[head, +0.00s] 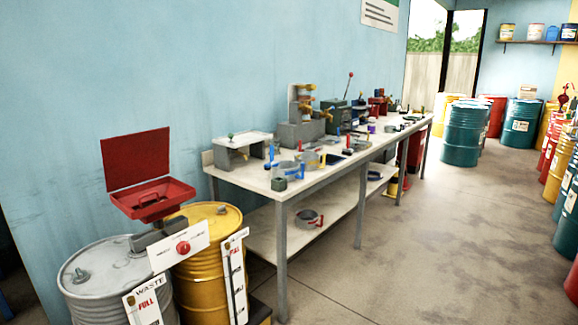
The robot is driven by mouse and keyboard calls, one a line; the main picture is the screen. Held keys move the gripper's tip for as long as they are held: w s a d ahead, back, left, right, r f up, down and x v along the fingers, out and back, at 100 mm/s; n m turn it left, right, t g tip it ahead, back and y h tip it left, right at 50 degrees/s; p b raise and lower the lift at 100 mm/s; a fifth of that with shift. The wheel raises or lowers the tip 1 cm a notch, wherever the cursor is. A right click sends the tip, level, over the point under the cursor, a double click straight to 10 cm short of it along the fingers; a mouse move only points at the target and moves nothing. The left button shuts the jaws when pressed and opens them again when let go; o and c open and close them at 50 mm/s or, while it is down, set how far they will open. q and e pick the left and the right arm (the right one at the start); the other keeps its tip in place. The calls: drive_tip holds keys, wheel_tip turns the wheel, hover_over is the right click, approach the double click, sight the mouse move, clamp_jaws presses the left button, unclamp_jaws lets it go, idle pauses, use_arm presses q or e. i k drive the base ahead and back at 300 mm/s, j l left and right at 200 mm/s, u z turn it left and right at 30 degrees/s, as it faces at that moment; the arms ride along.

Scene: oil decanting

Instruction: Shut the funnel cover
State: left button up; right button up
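A red square funnel (154,199) sits above the drums at the left of the head view. Its red cover (136,159) stands up, open, at the back of the funnel, next to the blue wall. The funnel is above a grey drum (105,278) marked as waste and a yellow drum (207,262). A white plate with a red knob (182,248) is in front, below the funnel. Neither of my grippers shows in this view.
A long workbench (315,176) with tools, clamps and containers runs along the wall to the right of the drums. Open concrete floor (423,235) lies in front of it. More drums (464,133) stand at the back and along the right edge.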

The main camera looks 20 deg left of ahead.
sight(129, 160)
drive_tip(key=j+z, duration=0.2)
drive_tip(key=j, duration=0.45)
drive_tip(key=j+z, duration=0.2)
drive_tip(key=j, duration=0.45)
drive_tip(key=k+j+z, duration=0.2)
drive_tip(key=j, duration=0.45)
drive_tip(key=k+j, duration=0.1)
drive_tip(key=j, duration=1.65)
drive_tip(key=k+j, duration=0.15)
drive_tip(key=j, duration=0.75)
